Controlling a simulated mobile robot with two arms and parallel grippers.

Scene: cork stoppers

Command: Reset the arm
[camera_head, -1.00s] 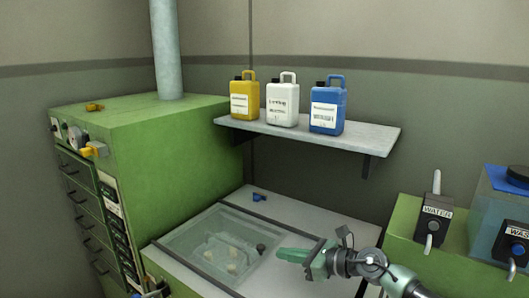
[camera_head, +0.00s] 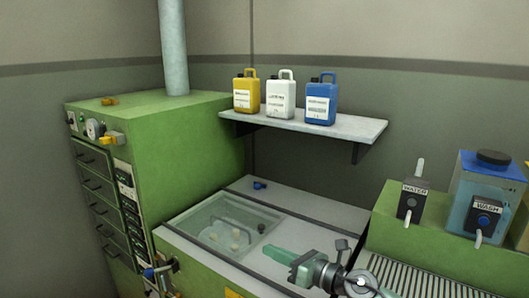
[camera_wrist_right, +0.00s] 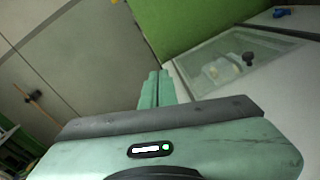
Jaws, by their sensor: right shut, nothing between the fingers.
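My right gripper (camera_head: 275,252) is green, its fingers pointing left in the head view. It is shut and empty, above the pale worktop at the front right of the glass-covered basin (camera_head: 196,222). In the right wrist view the closed fingers (camera_wrist_right: 155,88) point away from the camera, with the basin (camera_wrist_right: 225,65) to their right. The fingers appear apart from the worktop and the glass. My left gripper is not in view.
A shelf (camera_head: 350,129) holds a yellow jug (camera_head: 246,95), a white jug (camera_head: 280,98) and a blue jug (camera_head: 320,102). A green cabinet (camera_head: 185,140) stands left. A WATER dispenser (camera_head: 412,203) and a WASH tank (camera_head: 487,200) stand right. Several pale pieces lie in the basin.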

